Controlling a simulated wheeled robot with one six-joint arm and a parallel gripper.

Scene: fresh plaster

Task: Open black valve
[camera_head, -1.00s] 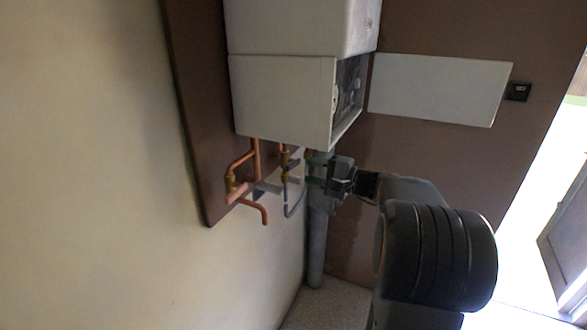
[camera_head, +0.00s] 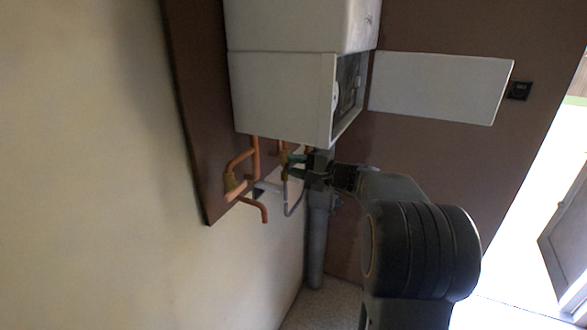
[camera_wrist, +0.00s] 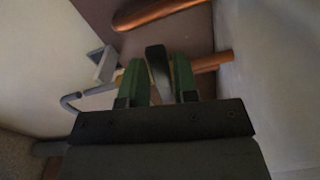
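The black valve handle (camera_wrist: 156,62) shows in the wrist view as a dark lever standing between the two green fingers of my gripper (camera_wrist: 161,78). The fingers are apart, one on each side of the handle; I cannot tell whether either touches it. In the head view my gripper (camera_head: 294,166) is at the copper and brass pipework under the white boiler. There the valve is mostly hidden by the fingers.
The white boiler (camera_head: 280,95) hangs just above my gripper, with an open side. Copper pipes (camera_head: 256,160) are to the left, and a grey vertical pipe (camera_head: 317,240) stands below. A grey hose (camera_head: 288,205) curves close beneath the fingers. A white panel (camera_head: 440,88) is on the brown wall.

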